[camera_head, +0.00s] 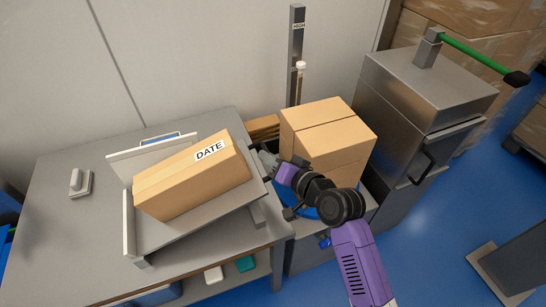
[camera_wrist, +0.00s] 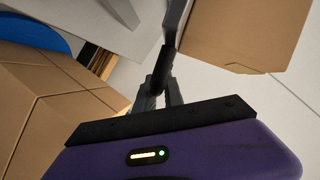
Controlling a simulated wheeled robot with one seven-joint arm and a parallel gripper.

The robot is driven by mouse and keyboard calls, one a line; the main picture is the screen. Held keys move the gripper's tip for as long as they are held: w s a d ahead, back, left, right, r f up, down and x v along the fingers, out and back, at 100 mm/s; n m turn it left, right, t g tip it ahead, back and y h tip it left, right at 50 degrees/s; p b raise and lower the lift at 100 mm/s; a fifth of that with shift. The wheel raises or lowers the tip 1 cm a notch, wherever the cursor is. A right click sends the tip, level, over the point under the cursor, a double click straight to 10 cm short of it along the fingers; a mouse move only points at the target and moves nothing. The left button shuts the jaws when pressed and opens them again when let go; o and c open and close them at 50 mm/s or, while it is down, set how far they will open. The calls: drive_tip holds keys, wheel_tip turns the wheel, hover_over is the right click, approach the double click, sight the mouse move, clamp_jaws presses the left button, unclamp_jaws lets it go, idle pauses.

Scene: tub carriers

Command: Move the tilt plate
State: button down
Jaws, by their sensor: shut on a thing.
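The tilt plate (camera_head: 188,231) is a grey plate with pale raised edges at its left and back. It sits tilted on the grey table, its right side higher than its left. A long cardboard box (camera_head: 195,180) labelled DATE lies on it, against the low left side. My gripper (camera_head: 268,163) is at the plate's raised right edge and is shut on it. In the wrist view the fingers (camera_wrist: 165,85) close around a dark, bar-like part by the plate. The exact grip is partly hidden in the head view.
A cardboard box (camera_head: 326,136) stands right beside my gripper, close to my arm. Behind it rises a post (camera_head: 296,60) marked HIGH. A grey cabinet (camera_head: 424,95) with a green-handled lever stands at right. A small switch-like block (camera_head: 80,183) is on the table's left.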

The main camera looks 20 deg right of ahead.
drive_tip(key=r, duration=0.1)
drive_tip(key=a+r+p, duration=0.1)
drive_tip(key=r, duration=0.1)
drive_tip(key=shift+w+a+r, duration=0.1)
drive_tip(key=shift+r, duration=0.05)
drive_tip(key=c, duration=1.5)
unclamp_jaws()
drive_tip(key=shift+o, duration=0.2)
drive_tip(key=shift+f, duration=0.2)
drive_tip(key=v, duration=0.8)
